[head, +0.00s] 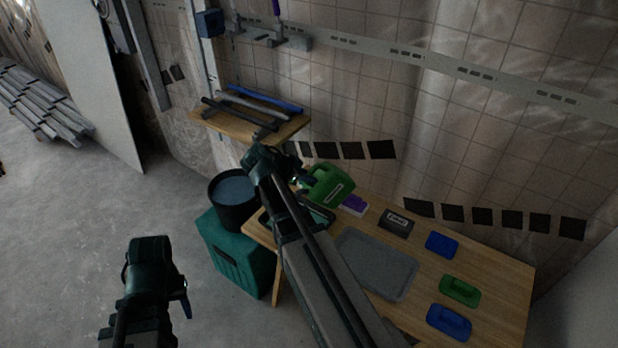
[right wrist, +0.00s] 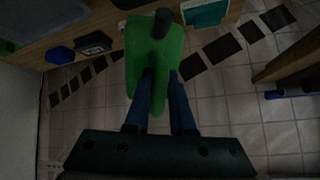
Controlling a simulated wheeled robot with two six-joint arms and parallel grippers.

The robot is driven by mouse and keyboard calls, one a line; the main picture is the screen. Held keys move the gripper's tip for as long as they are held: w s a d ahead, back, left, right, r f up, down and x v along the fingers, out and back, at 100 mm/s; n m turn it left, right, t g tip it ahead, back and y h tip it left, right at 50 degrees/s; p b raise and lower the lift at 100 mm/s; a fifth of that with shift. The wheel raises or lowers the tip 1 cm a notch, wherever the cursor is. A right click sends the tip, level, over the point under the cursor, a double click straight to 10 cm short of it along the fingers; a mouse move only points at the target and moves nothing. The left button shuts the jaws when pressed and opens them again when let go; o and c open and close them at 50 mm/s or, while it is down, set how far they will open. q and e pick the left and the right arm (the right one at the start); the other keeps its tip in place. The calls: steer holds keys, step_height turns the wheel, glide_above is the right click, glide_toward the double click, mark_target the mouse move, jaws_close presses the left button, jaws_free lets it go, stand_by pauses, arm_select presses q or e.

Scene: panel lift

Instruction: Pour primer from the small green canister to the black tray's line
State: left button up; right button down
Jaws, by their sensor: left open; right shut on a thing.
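The green canister (head: 332,186) hangs above the back left of the wooden table, looking somewhat tilted; no stream shows from it. My right gripper (head: 308,180) is shut on it. In the right wrist view the blue fingers (right wrist: 162,82) close on the green canister (right wrist: 138,50). A dark-rimmed tray (head: 322,215), probably the black tray, lies at the table's left end, largely hidden behind my right arm. Its inside looks teal in the right wrist view (right wrist: 205,13); its line and level cannot be made out. My left gripper (head: 184,298) is open and empty over the floor.
A dark bucket (head: 234,207) of bluish liquid stands on a teal box (head: 232,255) left of the table. On the table are a grey tray (head: 378,262), a labelled black box (head: 397,222) and blue and green blocks (head: 460,289). A shelf (head: 228,123) holds bars.

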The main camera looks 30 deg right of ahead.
steer(key=shift+w+a+f+h+b, duration=0.1)
steer(key=shift+a+f+h+b, duration=0.7)
steer(key=shift+b, duration=1.25)
steer(key=shift+d+r, duration=0.2)
steer(key=shift+r, duration=0.05)
